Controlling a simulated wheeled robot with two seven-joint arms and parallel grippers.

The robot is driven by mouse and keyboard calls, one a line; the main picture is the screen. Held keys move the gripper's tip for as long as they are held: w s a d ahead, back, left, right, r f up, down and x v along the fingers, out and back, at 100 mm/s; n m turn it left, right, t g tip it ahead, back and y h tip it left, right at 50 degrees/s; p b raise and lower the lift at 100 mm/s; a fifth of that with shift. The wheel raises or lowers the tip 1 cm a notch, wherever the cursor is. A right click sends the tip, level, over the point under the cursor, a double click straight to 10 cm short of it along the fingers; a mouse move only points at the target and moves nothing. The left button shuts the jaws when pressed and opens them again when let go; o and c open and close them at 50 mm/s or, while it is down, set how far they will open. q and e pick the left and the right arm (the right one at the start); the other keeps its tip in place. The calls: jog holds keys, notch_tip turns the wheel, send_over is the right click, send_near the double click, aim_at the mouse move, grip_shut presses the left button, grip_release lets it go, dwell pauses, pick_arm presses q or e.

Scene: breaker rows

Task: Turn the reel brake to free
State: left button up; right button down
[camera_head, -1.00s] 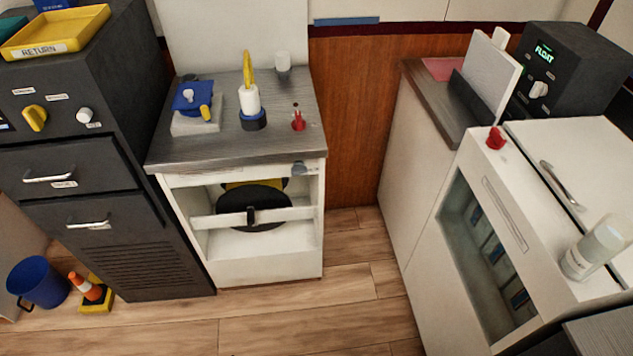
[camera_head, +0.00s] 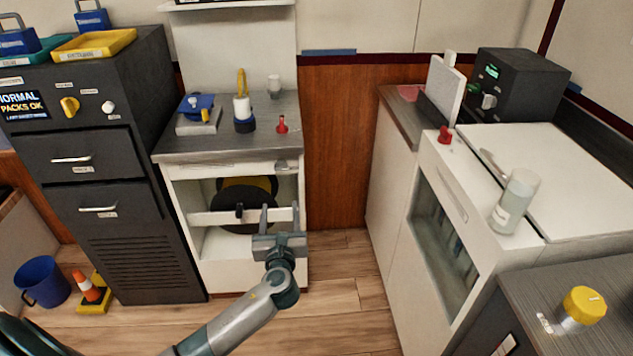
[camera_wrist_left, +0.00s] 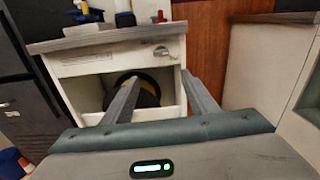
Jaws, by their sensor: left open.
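A small grey knob (camera_head: 286,166), which looks like the reel brake, sits on the right of the white cabinet's top front panel. It also shows in the left wrist view (camera_wrist_left: 162,52), above and between my fingers. Its setting is too small to read. The black and yellow reel (camera_head: 240,192) is inside the cabinet's open bay, behind a white crossbar (camera_head: 222,217). My left gripper (camera_head: 280,212) is open and empty, in front of the bay's right side and below the knob. In the left wrist view, its open fingers (camera_wrist_left: 160,82) point at the cabinet. My right gripper is out of view.
The grey worktop (camera_head: 215,140) above holds a blue device, a white and yellow item and a red piece. A dark drawer cabinet (camera_head: 95,185) stands left. A white unit (camera_head: 425,240) stands right. Wooden floor (camera_head: 340,285) lies free between them.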

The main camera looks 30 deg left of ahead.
aim_at(281, 168)
pick_arm(q)
jog(key=shift+w+d+r, duration=0.15)
jog(key=shift+d+r, duration=0.1)
jog(key=shift+r, duration=0.3)
jog(key=shift+w+a, duration=0.1)
jog(key=shift+w, duration=0.05)
jog(key=x, duration=1.7)
jog(key=shift+r, duration=0.1)
jog(key=c, duration=1.1)
